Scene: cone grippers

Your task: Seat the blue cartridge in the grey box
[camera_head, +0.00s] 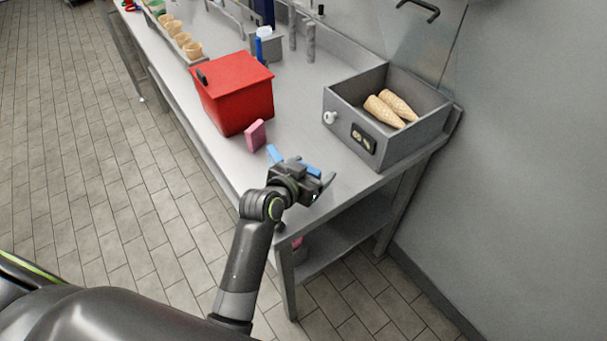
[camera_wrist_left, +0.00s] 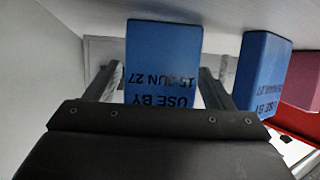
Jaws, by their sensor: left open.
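Two blue blocks with printed dates show beyond my left gripper (camera_head: 308,178), near the table's front edge. One blue block (camera_wrist_left: 163,60) is between the two spread fingers in the left wrist view, with gaps on both sides. The other blue block (camera_wrist_left: 262,75) stands to the right of the fingers; it shows in the head view (camera_head: 273,153) beside the pink block. I cannot tell which is the cartridge. The grey box (camera_head: 350,112) stands at the right of the table, open on top, with two cones inside. My right gripper is out of view.
A pink block (camera_head: 256,135) stands in front of a red lidded box (camera_head: 235,95). A small grey holder (camera_head: 267,45) with a blue item stands farther back. Several cones (camera_head: 180,38) are in a rack at the left. Bare tabletop lies between the red box and grey box.

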